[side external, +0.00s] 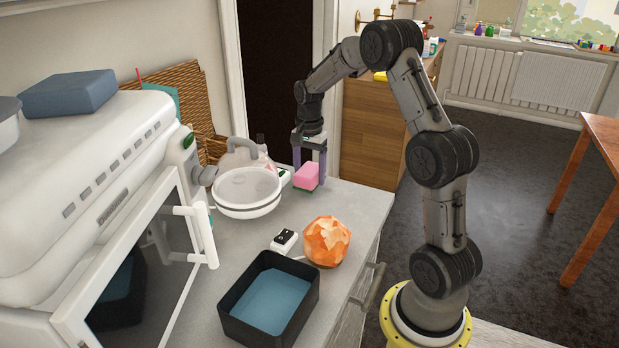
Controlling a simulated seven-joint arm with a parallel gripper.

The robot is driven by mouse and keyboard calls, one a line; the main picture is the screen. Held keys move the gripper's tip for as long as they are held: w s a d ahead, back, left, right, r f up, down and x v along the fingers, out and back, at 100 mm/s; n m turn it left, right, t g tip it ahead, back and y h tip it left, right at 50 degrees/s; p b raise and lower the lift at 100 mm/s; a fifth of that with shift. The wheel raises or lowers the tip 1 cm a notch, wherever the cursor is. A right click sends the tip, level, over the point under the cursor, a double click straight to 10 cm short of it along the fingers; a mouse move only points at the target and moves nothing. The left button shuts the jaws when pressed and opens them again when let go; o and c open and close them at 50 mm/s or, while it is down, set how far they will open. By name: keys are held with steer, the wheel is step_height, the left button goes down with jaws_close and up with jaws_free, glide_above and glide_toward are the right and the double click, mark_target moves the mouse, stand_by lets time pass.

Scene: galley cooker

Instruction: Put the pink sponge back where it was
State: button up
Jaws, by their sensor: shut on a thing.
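An orange faceted object (327,241), a small white socket block (284,241) and a black bin with a blue inside (230,322) stand nearer. A white cooker (90,190) with its door ajar fills the left.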

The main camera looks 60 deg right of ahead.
steer(key=shift+f, duration=0.85)
steer(key=shift+f, duration=0.2)
steer(key=o, duration=1.2)
steer(key=shift+o, duration=0.2)
steer(key=shift+r, duration=0.1)
